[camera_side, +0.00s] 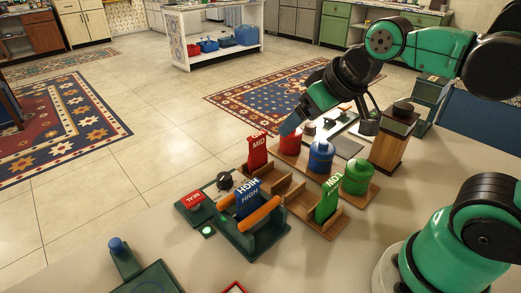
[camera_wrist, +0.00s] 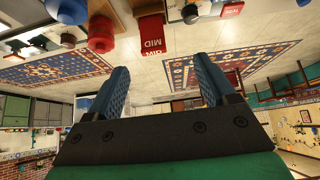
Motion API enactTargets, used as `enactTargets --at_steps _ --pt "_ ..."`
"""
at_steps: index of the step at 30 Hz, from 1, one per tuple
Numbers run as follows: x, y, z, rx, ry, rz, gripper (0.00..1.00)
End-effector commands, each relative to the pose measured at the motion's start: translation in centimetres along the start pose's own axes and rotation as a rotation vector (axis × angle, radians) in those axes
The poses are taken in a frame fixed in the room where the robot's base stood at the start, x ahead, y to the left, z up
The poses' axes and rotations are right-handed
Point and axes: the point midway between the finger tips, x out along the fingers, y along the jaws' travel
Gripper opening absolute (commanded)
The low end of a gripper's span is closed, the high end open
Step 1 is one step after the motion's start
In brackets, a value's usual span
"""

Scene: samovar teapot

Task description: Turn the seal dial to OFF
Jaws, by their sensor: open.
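The black seal dial (camera_side: 225,181) sits on a dark green base, close to a red block marked SEAL (camera_side: 194,199). A dark round shape that looks like the dial (camera_wrist: 190,13) shows upside down at the top of the wrist view, near the red SEAL label (camera_wrist: 232,9).
A blue HIGH tag (camera_side: 247,198) stands between orange bars beside the dial. A red MID tag (camera_side: 257,151) and green LOW tag (camera_side: 327,200) stand in a wooden rack. Red (camera_side: 290,140), blue (camera_side: 321,155) and green (camera_side: 357,177) canisters stand behind.

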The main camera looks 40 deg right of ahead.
Motion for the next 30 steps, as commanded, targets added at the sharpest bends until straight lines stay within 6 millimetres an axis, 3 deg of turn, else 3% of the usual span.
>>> enactTargets --at_steps 7,14,21,30 --pt "-0.6 -0.8 -3.0 0.067 -0.103 -0.011 0.78" --pt "0.3 -2.1 -6.6 0.158 -0.246 -0.006 0.78" --pt "3.5 -4.3 -10.3 0.277 -0.44 0.04 0.78" --pt "7.8 -6.6 -11.7 0.373 -0.604 0.116 0.78"
